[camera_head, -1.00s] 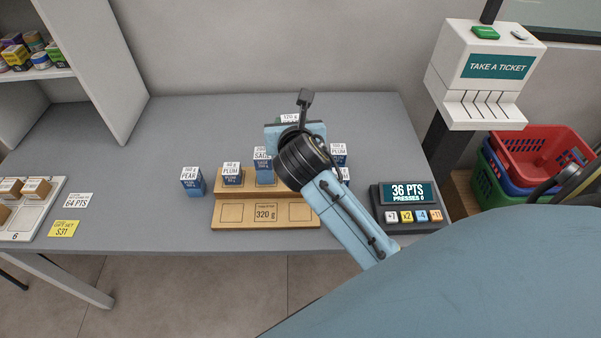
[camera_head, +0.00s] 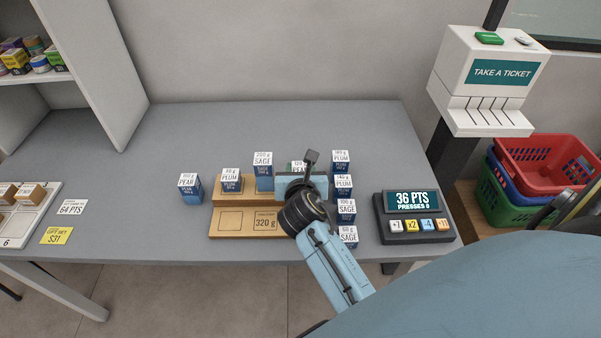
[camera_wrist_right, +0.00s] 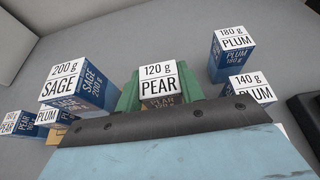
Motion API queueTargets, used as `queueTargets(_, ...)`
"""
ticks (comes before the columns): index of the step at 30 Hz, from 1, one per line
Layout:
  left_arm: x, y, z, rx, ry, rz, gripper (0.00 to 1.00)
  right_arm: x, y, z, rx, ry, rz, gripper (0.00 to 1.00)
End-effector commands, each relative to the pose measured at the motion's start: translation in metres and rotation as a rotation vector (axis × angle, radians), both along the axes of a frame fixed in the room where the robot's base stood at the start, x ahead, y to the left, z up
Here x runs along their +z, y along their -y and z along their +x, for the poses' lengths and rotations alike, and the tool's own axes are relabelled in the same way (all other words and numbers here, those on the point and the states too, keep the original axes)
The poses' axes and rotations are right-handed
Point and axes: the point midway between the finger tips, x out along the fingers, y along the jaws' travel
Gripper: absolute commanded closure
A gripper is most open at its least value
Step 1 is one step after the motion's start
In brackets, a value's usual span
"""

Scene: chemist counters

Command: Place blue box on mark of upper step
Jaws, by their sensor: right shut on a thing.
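My right gripper (camera_head: 299,172) is shut on a box labelled 120 g PEAR (camera_wrist_right: 158,82), between green fingers in the wrist view. The gripper hides most of this box in the head view. It is over the right part of the wooden stand's upper step (camera_head: 224,198); I cannot tell whether it touches the step. The 200 g SAGE box (camera_head: 264,180) stands upright left of it on the upper step, and the blue PLUM box (camera_head: 231,186) stands further left. The lower step (camera_head: 217,238) has outlined squares and a 320 g label. My left gripper is not in view.
A blue PEAR box (camera_head: 190,193) stands left of the stand. Several blue PLUM and SAGE boxes (camera_head: 344,195) stand in a column close on its right. A points console (camera_head: 413,231) is further right. The counter (camera_head: 200,128) behind the stand is clear.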

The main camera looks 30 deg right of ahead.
Motion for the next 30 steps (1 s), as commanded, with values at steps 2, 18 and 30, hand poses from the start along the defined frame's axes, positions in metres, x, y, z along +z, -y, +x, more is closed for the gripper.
queueTargets(2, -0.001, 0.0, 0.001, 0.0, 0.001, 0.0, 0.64, -0.002, 0.0, 0.0, 0.0, 0.002, -0.001, 0.87)
queueTargets(18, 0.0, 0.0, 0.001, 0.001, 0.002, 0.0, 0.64, -0.004, 0.0, 0.0, 0.0, 0.002, -0.001, 0.4)
queueTargets(30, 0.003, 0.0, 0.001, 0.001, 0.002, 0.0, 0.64, 0.005, -0.006, -0.01, 0.001, 0.001, 0.0, 0.4)
